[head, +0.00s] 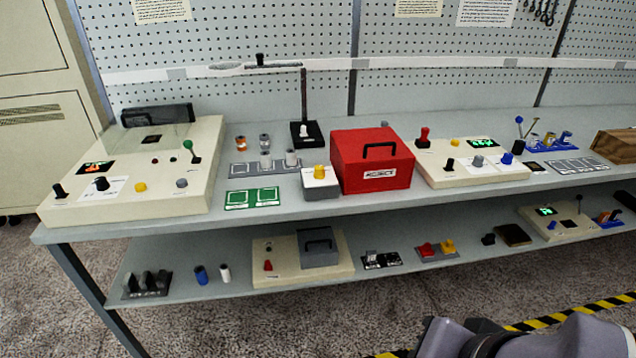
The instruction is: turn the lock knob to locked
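No knob carries a lock label that I can read, so I cannot tell which is the lock knob. The cream machine at left (140,200) has a black knob on a white card (101,184), another black knob (59,190), a yellow button (140,187) and a grey knob (181,183). The cream machine at right (450,181) has a grey knob on a white card (478,161), a black knob (449,164) and a blue knob (506,159). Knob settings are too small to read. My gripper is not in view; part of my arm shows at lower right.
A red box (345,165) and a small box with a yellow knob (320,184) stand between the machines on the bench (250,222). A lamp-like stand rises behind them. The lower shelf (215,255) holds a cream unit (333,270) and several small parts. The floor in front is open.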

